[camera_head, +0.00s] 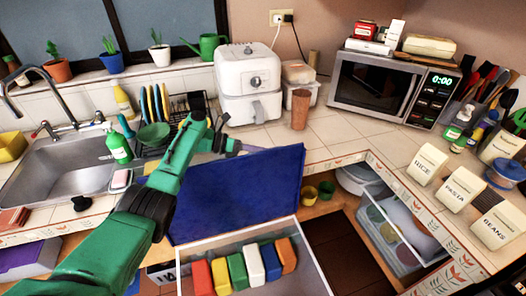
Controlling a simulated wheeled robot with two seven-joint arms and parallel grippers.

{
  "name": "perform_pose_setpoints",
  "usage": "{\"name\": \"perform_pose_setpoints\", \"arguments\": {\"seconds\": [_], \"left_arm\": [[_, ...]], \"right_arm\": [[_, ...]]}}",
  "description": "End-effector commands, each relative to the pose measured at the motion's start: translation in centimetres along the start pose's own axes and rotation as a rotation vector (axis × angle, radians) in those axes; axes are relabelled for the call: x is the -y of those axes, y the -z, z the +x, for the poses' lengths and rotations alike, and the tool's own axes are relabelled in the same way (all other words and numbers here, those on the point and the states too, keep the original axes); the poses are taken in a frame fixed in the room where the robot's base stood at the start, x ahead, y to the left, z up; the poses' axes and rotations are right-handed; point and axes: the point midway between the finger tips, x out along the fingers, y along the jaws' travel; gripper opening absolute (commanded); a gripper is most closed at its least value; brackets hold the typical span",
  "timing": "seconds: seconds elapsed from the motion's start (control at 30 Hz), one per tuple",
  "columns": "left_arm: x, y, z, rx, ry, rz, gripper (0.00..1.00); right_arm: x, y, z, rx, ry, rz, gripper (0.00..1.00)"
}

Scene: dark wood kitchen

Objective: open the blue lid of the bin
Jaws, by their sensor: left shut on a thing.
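The bin (322,278) is a pale box at the bottom centre, with several coloured blocks lying in a row inside it. Its blue lid (250,195) stands tilted up behind the bin's opening, so the inside shows. My left arm comes in from the lower left and crosses the lid's left part. My left gripper (234,144) is at the lid's upper edge, shut on the lid; the exact contact is partly hidden by the gripper. My right gripper is not in view.
Behind the lid is a tiled counter with a white air fryer (249,85) and a brown cup (300,109). A sink (65,170) with a green bottle (118,147) lies left. A microwave (390,88) and labelled canisters (462,188) stand right.

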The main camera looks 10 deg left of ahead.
Motion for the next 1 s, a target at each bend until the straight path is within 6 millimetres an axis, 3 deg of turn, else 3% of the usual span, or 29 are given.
{"name": "perform_pose_setpoints", "arguments": {"seconds": [0.47, 0.5, 0.87, 1.0], "left_arm": [[-0.3, 0.8, 0.1, -0.015, 0.002, -0.02, 0.0], [-0.3, 0.8, 0.1, -0.015, 0.002, -0.02, 0.27], [-0.2, 0.4, 0.1, -0.007, 0.003, -0.016, 0.27], [-0.2, 0.4, -0.9, -0.006, 0.001, -0.016, 0.27]], "right_arm": [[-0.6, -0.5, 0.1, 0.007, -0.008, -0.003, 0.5], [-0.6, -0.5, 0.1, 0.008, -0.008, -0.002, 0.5], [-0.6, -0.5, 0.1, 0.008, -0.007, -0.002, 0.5], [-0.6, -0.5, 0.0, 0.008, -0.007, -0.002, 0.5]]}}
